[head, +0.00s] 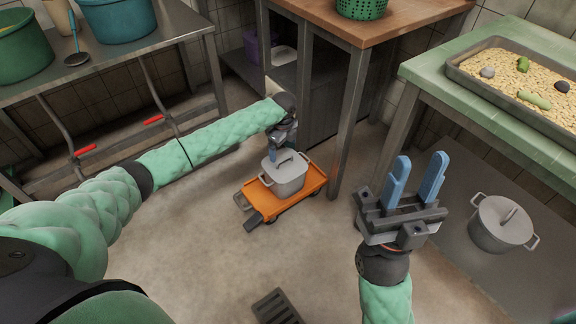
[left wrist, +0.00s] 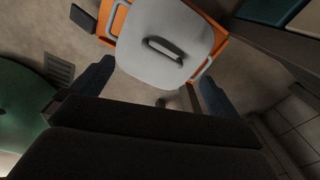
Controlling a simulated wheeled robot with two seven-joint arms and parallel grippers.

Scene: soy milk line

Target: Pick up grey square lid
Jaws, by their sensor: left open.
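A grey square lid (head: 286,160) with a bar handle covers a grey square pot (head: 287,182) on an orange cart (head: 316,179). The lid also shows from above in the left wrist view (left wrist: 150,65), with its dark handle (left wrist: 163,50) facing me. My right gripper (head: 416,182) is open and empty, pointing up, well right of the cart.
A round grey lidded pot (head: 502,222) stands under the green table (head: 432,84) at the right. That table carries a tray of beans (head: 470,72). A wooden table (head: 330,22) has a leg close behind the cart. A floor drain (head: 277,306) lies in front; the floor between is clear.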

